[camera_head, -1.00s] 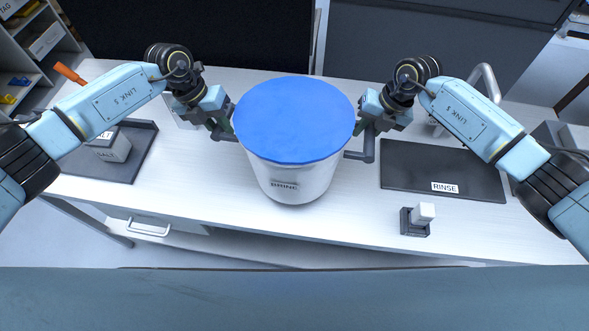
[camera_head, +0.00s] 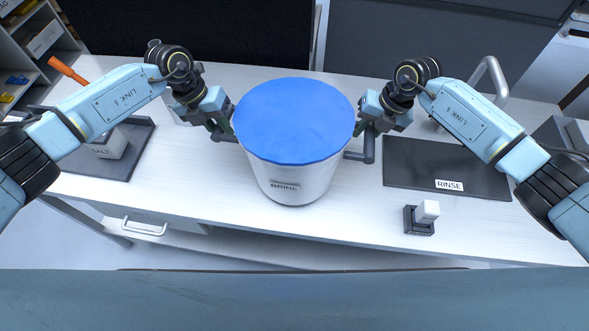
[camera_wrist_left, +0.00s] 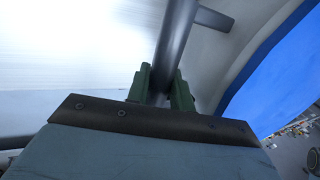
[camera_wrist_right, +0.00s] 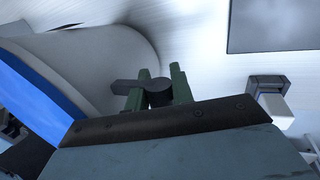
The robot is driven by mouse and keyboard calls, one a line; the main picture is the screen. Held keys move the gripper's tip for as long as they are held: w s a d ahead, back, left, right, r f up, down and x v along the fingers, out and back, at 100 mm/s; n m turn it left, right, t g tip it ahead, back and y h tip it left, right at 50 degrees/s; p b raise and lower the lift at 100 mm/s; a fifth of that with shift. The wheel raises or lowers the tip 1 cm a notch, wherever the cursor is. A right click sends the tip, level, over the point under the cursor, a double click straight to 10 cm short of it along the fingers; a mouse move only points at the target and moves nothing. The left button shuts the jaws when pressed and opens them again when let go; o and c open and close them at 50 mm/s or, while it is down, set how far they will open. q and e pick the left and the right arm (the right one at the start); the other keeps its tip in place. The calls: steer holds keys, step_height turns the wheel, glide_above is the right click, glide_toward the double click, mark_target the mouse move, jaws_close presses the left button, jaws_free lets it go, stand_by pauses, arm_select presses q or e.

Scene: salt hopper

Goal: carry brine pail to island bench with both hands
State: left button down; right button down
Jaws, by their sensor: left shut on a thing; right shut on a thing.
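The brine pail (camera_head: 291,182), pale with a blue top and a BRINE label, is upright between my grippers over the white bench (camera_head: 215,190). My left gripper (camera_head: 226,130) is shut on the pail's left side handle; the left wrist view shows the dark handle bar (camera_wrist_left: 178,40) between the green fingers. My right gripper (camera_head: 363,127) is shut on the right handle (camera_head: 365,150); its bar end (camera_wrist_right: 159,92) sits between the fingers in the right wrist view. I cannot tell whether the pail's base touches the bench.
A dark mat labelled RINSE (camera_head: 440,168) and a small block on a dark holder (camera_head: 419,221) lie right of the pail. A dark tray (camera_head: 128,165) with a labelled salt block (camera_head: 108,147) lies left. A tap (camera_head: 493,75) stands at the back right.

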arm_select(q)
steer(key=shift+w+d+f+b, duration=0.2)
steer(key=shift+d+f+b, duration=0.1)
steer(key=shift+d+b, duration=0.25)
arm_select(e)
steer(key=shift+w+a+f, duration=0.1)
steer(key=shift+a+f, duration=0.25)
steer(key=shift+a, duration=0.15)
arm_select(q)
steer(key=c, duration=1.5)
jaws_free()
steer(key=shift+s+a+f, duration=0.2)
steer(key=shift+c, duration=0.2)
arm_select(e)
steer(key=c, duration=1.5)
jaws_free()
steer(key=shift+s+d+f, duration=0.1)
steer(key=shift+s+f, duration=0.1)
arm_select(q)
steer(key=shift+o, duration=1.3)
steer(key=shift+s, duration=0.1)
arm_select(e)
steer(key=shift+o, duration=1.2)
arm_select(q)
steer(key=shift+o, duration=0.2)
steer(key=shift+a, duration=0.1)
arm_select(e)
steer(key=shift+o, duration=0.3)
steer(key=shift+s+d+r, duration=0.1)
